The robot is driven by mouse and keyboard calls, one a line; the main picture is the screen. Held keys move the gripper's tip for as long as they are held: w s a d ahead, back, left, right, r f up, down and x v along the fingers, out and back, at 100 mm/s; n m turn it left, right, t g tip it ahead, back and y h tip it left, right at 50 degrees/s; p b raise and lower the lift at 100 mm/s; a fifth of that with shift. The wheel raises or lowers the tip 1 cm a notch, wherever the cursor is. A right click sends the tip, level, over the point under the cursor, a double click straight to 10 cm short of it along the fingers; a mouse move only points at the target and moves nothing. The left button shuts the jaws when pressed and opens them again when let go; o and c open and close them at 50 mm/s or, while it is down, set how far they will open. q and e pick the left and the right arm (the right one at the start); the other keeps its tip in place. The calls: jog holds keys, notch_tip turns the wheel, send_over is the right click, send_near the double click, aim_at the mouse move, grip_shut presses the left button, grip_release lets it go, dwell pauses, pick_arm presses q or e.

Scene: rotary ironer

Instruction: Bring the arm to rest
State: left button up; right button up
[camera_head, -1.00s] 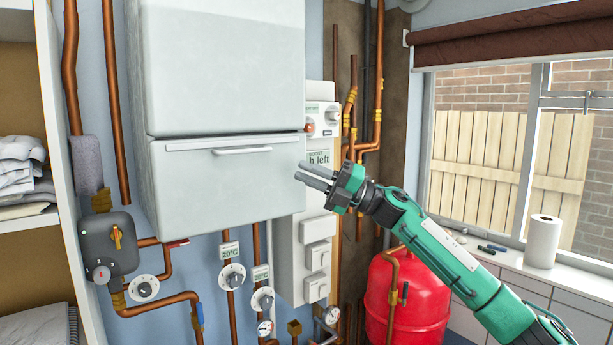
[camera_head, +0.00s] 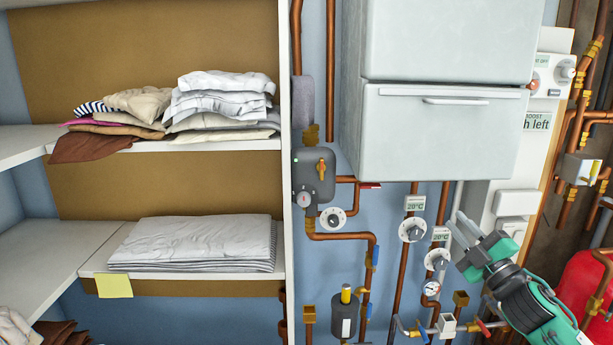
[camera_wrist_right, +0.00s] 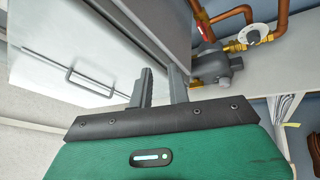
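My right arm is green and black and comes in from the lower right of the head view. Its gripper (camera_head: 460,226) has two grey fingers pointing up and left. It is in front of the pipes and dials, below the white wall unit (camera_head: 440,135). In the right wrist view the two fingers (camera_wrist_right: 161,82) stand apart with an empty gap between them. The white unit's front with its handle (camera_wrist_right: 90,82) shows to their left. My left gripper is in neither view.
Copper pipes, dials (camera_head: 411,230) and a grey control box (camera_head: 314,174) cover the wall left of my gripper. A red tank (camera_head: 585,285) stands at the right. White shelves (camera_head: 200,145) with folded laundry (camera_head: 195,243) fill the left side.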

jog(key=s+a+f+m+g+h, duration=0.3)
jog(key=s+f+m, duration=0.35)
jog(key=f, duration=0.65)
jog(key=s+a+f+m+g+h, duration=0.2)
jog(key=s+f+m+g+h, duration=0.35)
jog(key=f, duration=0.75)
jog(key=s+a+f+m+g, duration=0.1)
jog(key=s+a+f+g, duration=0.2)
jog(key=s, duration=0.7)
jog(key=s+f+m+g, duration=0.25)
jog(key=s+f, duration=0.25)
jog(key=s, duration=0.4)
jog(key=s+a+f+m+g, duration=0.1)
jog(key=s+a+f+g, duration=0.2)
jog(key=s, duration=0.7)
notch_tip(320, 180, down, 34)
jog(key=d+f+g+b, duration=0.1)
jog(key=g+b, duration=0.1)
jog(key=s+d+f, duration=0.1)
jog(key=s+f, duration=0.8)
jog(key=f, duration=0.1)
jog(key=s+d+f+b, duration=0.1)
jog(key=s+d+f, duration=0.1)
jog(key=s+f, duration=0.8)
jog(key=shift+d+f+n+g, duration=0.15)
jog(key=shift+d+n+g, duration=0.1)
jog(key=shift+n+g, duration=0.2)
